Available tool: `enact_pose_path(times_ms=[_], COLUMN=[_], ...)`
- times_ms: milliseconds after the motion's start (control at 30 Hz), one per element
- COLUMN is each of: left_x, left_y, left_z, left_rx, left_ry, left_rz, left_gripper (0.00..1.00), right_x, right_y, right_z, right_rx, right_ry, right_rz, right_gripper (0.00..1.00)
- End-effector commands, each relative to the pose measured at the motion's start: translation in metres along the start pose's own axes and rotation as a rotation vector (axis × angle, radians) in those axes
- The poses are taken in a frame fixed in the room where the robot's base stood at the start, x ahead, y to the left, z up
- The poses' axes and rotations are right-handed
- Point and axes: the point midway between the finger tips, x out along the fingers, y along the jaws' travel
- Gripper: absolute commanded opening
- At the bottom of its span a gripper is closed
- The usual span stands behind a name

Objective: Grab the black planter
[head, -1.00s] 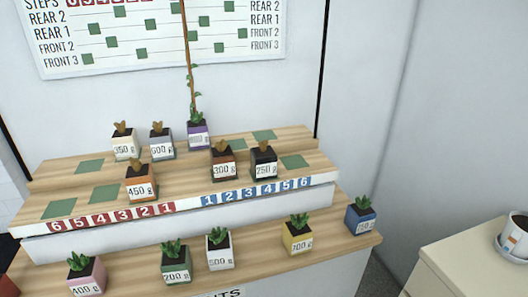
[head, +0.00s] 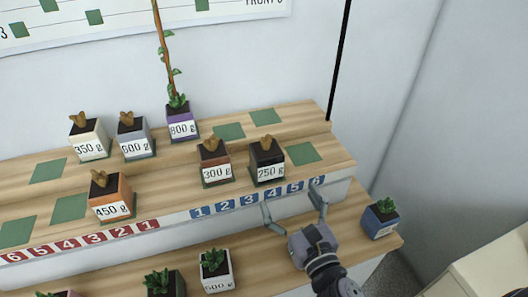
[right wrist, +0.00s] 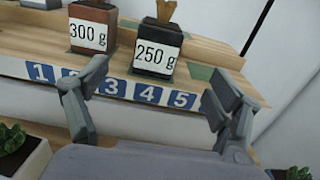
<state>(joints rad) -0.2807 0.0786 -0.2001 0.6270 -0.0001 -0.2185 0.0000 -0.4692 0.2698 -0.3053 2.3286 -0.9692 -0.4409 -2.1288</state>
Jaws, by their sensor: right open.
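The black planter (head: 267,157), labelled 250 g, stands upright on the middle step of the wooden shelf (head: 165,185). It also shows in the right wrist view (right wrist: 157,50), beyond my fingers and slightly right of centre. My right gripper (head: 292,199) is open and empty, in front of the numbered step edge and apart from the planter. In the right wrist view its two fingers (right wrist: 158,85) are spread wide, with the planter between their lines. My left gripper is not in view.
A brown 300 g planter (head: 213,167) stands close on the left of the black one. A green square (head: 304,153) on its right is bare. The tall purple 800 g planter (head: 182,124) stands behind. A blue planter (head: 380,219) sits on the lower step, right of my gripper.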

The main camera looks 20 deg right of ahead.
Motion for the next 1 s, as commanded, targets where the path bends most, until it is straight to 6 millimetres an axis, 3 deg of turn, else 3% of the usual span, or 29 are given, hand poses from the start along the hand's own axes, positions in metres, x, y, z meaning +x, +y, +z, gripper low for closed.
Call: enact_pose_path(times_ms=[333, 500, 733, 1000], left_x=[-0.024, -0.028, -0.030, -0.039], left_y=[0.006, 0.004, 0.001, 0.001], left_z=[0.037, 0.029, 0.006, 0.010], left_rx=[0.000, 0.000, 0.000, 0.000], left_ry=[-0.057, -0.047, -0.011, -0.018], left_rz=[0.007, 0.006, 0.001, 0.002], left_gripper=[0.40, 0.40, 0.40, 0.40], right_x=[0.076, 0.102, 0.118, 0.157], right_y=[0.000, 0.000, 0.000, 0.001], right_z=[0.004, 0.001, 0.001, 0.000], right_rx=[0.004, 0.006, 0.006, 0.007], right_ry=[-0.002, 0.001, 0.001, 0.001], right_rz=[-0.001, -0.001, -0.001, 0.000], right_gripper=[0.86, 0.86, 0.86, 0.86])
